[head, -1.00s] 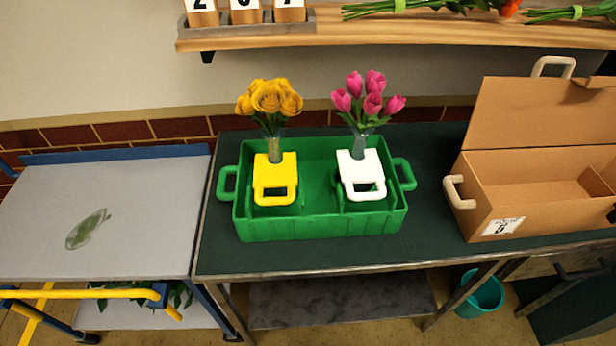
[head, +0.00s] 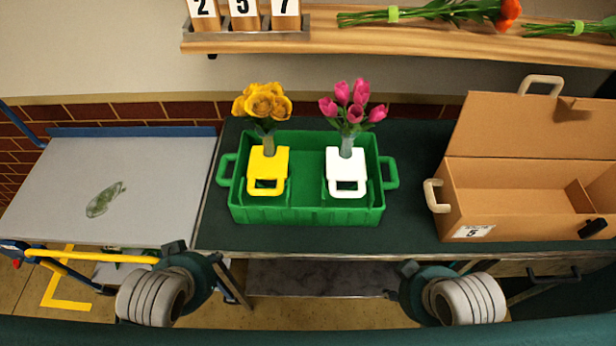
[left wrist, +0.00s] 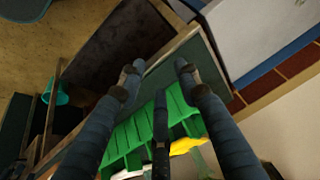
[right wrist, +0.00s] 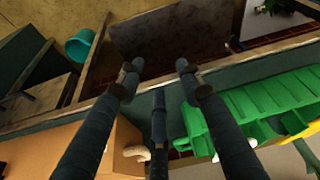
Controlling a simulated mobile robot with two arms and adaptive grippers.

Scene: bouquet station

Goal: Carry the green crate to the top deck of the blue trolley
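The green crate (head: 306,216) sits upright on the dark green bench, with a loop handle at each end. It holds a yellow holder (head: 267,168) with yellow roses and a white holder (head: 345,169) with pink tulips. The blue trolley's (head: 130,131) pale grey top deck (head: 150,190) lies left of the bench. My left gripper (head: 195,253) is open and empty at the bench's front edge, below the crate's left end. My right gripper (head: 432,268) is open and empty at the front edge, right of the crate. The crate also shows in the left wrist view (left wrist: 125,140) and right wrist view (right wrist: 285,100).
A leaf (head: 104,200) lies on the trolley deck. An open cardboard box (head: 520,175) stands on the bench right of the crate. A shelf (head: 400,38) with flowers and number blocks runs above. The trolley's yellow rail (head: 95,256) is left of my left gripper.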

